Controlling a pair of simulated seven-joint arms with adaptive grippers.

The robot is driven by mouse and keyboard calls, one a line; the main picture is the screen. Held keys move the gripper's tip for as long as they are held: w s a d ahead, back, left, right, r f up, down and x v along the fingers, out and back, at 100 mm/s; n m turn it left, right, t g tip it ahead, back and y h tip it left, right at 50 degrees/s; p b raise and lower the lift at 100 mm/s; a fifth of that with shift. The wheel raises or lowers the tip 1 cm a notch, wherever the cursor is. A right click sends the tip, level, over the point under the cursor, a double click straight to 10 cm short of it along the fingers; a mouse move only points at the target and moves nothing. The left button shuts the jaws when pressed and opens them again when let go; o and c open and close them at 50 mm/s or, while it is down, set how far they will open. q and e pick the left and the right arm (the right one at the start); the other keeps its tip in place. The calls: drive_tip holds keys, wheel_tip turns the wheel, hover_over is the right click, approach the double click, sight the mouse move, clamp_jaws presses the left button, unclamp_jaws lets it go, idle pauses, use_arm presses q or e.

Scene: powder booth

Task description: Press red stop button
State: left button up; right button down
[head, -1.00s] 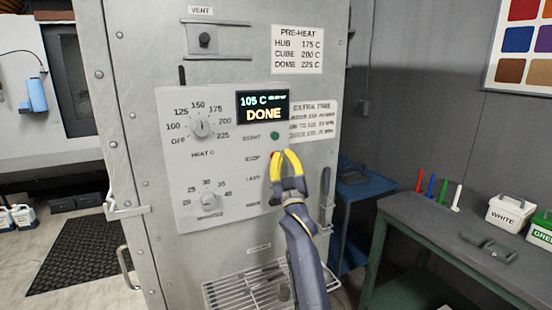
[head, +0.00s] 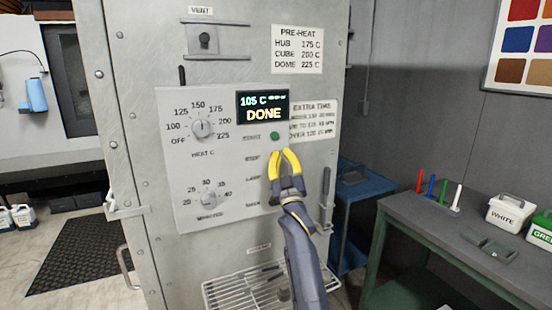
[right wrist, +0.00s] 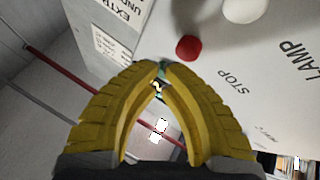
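The red stop button (right wrist: 188,48) shows in the right wrist view as a small round knob on a pale panel, beside the word STOP. It lies just up and right of my right fingertips, with a small visible gap. In the head view it is hidden behind my right gripper (head: 281,152), which is in front of the control panel (head: 228,185) by the STOP label (head: 252,157). In the right wrist view the yellow fingers of that gripper (right wrist: 162,68) come together at the tips, with nothing held. My left gripper is not in view.
A green button (head: 275,135) sits just above my right gripper, under a display (head: 263,106) reading DONE. Two dials (head: 201,127) are to the left. A black handle (head: 325,187) is close on the right. A wire rack (head: 235,291) juts out below.

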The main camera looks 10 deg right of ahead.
drive_tip(key=shift+w, duration=0.2)
idle(0.7)
drive_tip(key=shift+w+a, duration=0.1)
drive_tip(key=shift+w, duration=0.1)
drive_tip(key=shift+w+a, duration=0.1)
drive_tip(key=shift+w, duration=0.4)
idle(0.9)
drive_tip(key=shift+s, duration=0.1)
idle(0.3)
drive_tip(key=shift+s+d, duration=0.2)
drive_tip(key=shift+s, duration=0.6)
drive_tip(key=shift+s+d, duration=0.25)
drive_tip(key=shift+s, duration=1)
drive_tip(key=shift+s+d, duration=0.2)
drive_tip(key=shift+s, duration=1)
drive_tip(key=shift+f, duration=0.1)
